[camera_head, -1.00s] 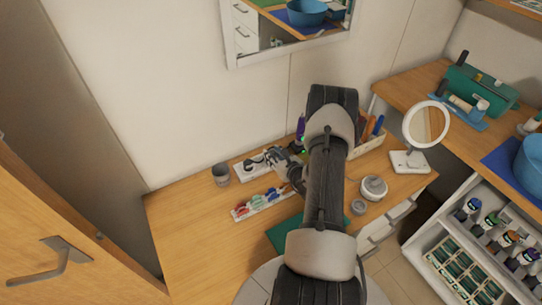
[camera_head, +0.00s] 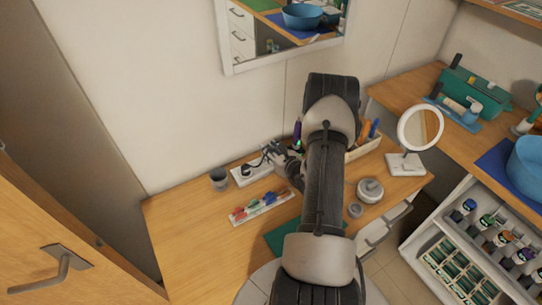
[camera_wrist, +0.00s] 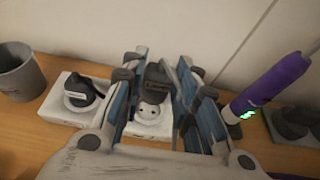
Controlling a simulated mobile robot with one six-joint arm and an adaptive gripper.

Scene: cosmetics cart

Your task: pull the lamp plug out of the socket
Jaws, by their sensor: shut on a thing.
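My gripper (camera_wrist: 158,74) is shut on a dark plug (camera_wrist: 156,88) in the wrist view, with a blue-faced finger on each side. The white socket block (camera_wrist: 55,112) lies below it on the table. An open round socket face (camera_wrist: 149,112) shows just under the held plug, which appears clear of it. A second black plug (camera_wrist: 80,92) sits in the left socket of the block. In the head view my gripper (camera_head: 273,154) is small, above the right end of the socket block (camera_head: 243,177); the held plug is hard to make out there.
A grey cup (camera_head: 219,180) stands left of the block. A tray of coloured items (camera_head: 260,207) lies in front. A purple device (camera_wrist: 270,85) stands close on the right. The wall is just behind. A round mirror (camera_head: 420,128) stands at the right.

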